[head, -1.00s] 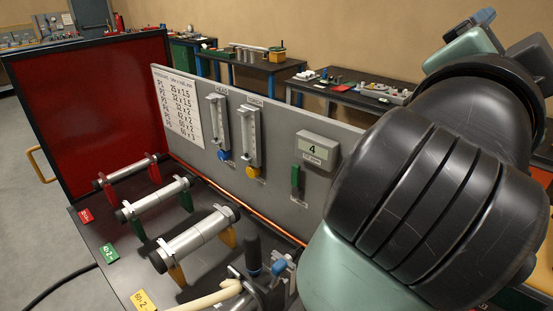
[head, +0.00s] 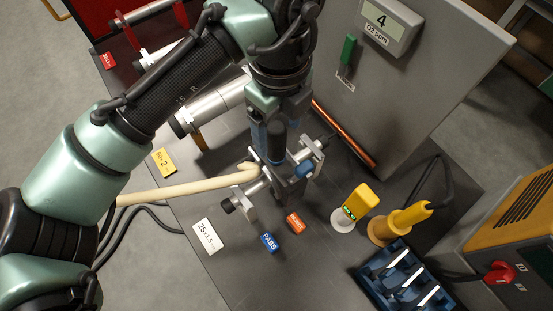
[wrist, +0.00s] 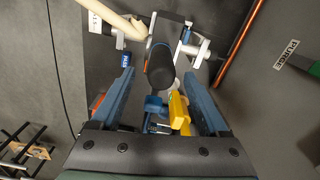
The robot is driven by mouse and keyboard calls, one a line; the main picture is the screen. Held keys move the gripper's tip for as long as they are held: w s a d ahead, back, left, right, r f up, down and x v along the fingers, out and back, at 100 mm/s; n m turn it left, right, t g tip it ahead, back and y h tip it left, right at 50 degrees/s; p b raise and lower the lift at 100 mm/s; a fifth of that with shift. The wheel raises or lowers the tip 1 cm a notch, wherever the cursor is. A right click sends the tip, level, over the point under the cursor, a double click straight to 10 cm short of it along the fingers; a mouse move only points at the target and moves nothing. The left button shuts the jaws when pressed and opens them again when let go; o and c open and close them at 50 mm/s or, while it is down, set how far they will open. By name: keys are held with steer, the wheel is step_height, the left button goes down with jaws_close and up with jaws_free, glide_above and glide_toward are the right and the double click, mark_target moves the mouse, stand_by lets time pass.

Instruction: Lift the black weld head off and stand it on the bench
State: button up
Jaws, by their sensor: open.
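The weld head (head: 290,186) sits on a short steel tube on the black bench (head: 330,265), with a dark upright handle (head: 276,150) and a blue knob (head: 305,169). A cream hose (head: 190,191) runs left from it. In the wrist view the black handle (wrist: 160,68) points up towards the camera. My gripper (head: 276,128) is above the weld head, pointing down. In the wrist view my gripper (wrist: 159,76) is open, its blue fingers on either side of the handle. I cannot tell whether either finger touches it. Part of the weld head is hidden behind the handle.
A yellow meter (head: 361,201), a yellow-handled tool in a holder (head: 400,223) and a blue rack (head: 405,278) stand to the right. A grey panel (head: 420,80) rises behind. Small PASS (head: 269,242) and orange (head: 295,223) tags lie on otherwise clear bench in front.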

mark_target(276, 148)
steer(key=shift+f, duration=0.8)
steer(key=shift+w+a+f+p, duration=0.15)
steer(key=shift+f+p, duration=0.35)
steer(key=shift+f, duration=0.85)
steer(key=shift+w+a+f+p, duration=0.1)
steer(key=shift+f+p, duration=0.4)
steer(key=shift+f, duration=0.8)
jaws_close()
steer(key=shift+w+r, duration=0.1)
steer(key=shift+r, duration=0.05)
